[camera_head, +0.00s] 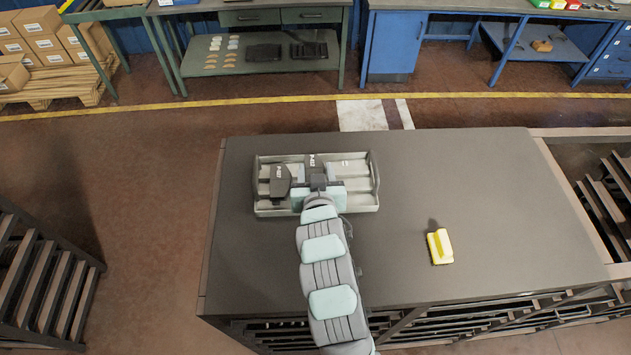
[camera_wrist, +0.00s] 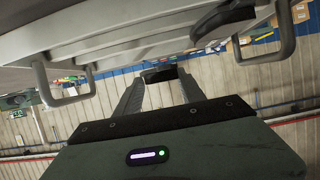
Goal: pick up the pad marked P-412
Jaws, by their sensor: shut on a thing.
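A pale grey tray (camera_head: 364,205) with handles and raised ribs sits on the dark bench top. A dark pad (camera_head: 316,161) with white marking stands at my gripper; the marking is too small to read surely. A second dark pad (camera_head: 280,182), also marked in white, lies in the tray to the left. My gripper (camera_head: 318,181) is over the tray's middle. In the wrist view its fingers are shut on a dark pad (camera_wrist: 160,74), and the tray's side (camera_wrist: 150,38) fills the top. I cannot tell whether the held pad is clear of the tray.
The rest of the bench top is clear. Slatted racks flank the bench, and workbenches and stacked boxes (camera_head: 45,45) stand at the back.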

